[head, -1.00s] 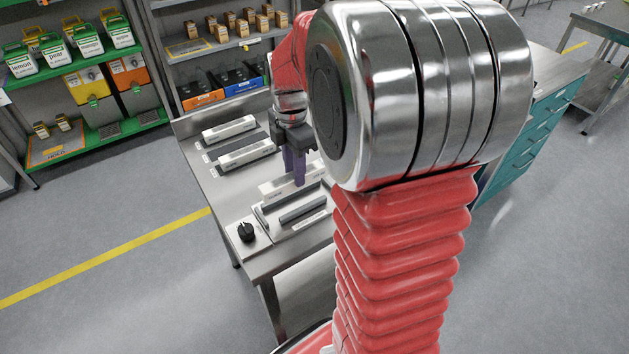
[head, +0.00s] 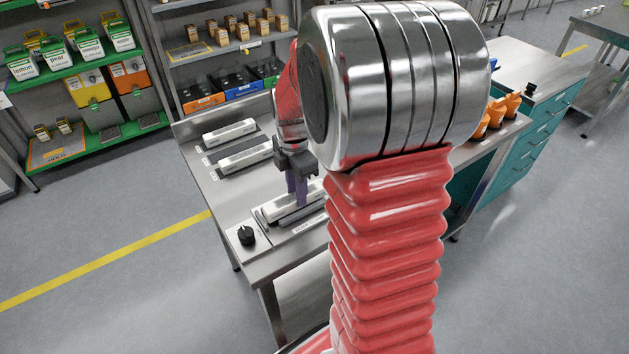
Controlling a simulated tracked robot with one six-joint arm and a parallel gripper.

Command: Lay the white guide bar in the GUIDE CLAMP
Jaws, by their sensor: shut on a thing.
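My gripper (head: 297,196) points down over the front of the steel bench, its purple fingers shut on the white guide bar (head: 277,208). The bar lies lengthwise at the guide clamp (head: 300,230), a pale plate with dark grey rails and a label strip along its front edge. The bar appears to be between or just above the rails; I cannot tell whether it touches the bottom. My arm hides the right end of the bar and clamp. A black knob (head: 247,235) sits on the clamp's left end.
Two other white bars (head: 229,132) (head: 246,154) lie on dark strips at the back left of the bench (head: 222,195). Orange objects (head: 497,115) stand at the bench's right side. Shelves with boxes stand behind. My arm covers the bench's middle.

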